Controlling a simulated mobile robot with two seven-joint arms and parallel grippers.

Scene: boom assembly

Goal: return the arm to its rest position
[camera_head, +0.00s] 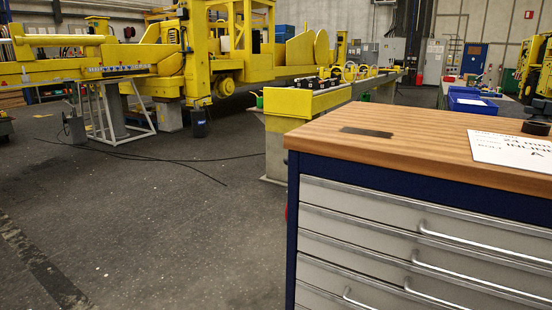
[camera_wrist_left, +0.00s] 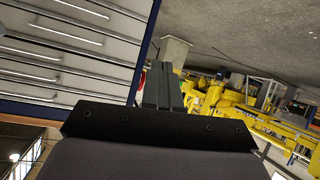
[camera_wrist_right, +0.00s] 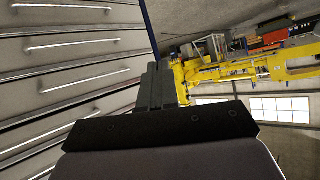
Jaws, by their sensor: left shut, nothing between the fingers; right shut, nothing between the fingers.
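Neither gripper nor arm shows in the head view. My left gripper (camera_wrist_left: 162,88) shows in the left wrist view with its dark fingers together and nothing between them. My right gripper (camera_wrist_right: 156,85) shows in the right wrist view, also with its fingers together and empty. Both wrist views are tilted and show the grey drawer fronts at the left, beside the fingers. Neither gripper is seen touching anything.
A drawer cabinet with a wooden top (camera_head: 400,140) stands close at the right. On it lie a dark flat plate (camera_head: 367,132), a white label sheet (camera_head: 515,150) and a black round part (camera_head: 536,127). Yellow machinery (camera_head: 225,60) stands behind. The floor at left is open, with cables.

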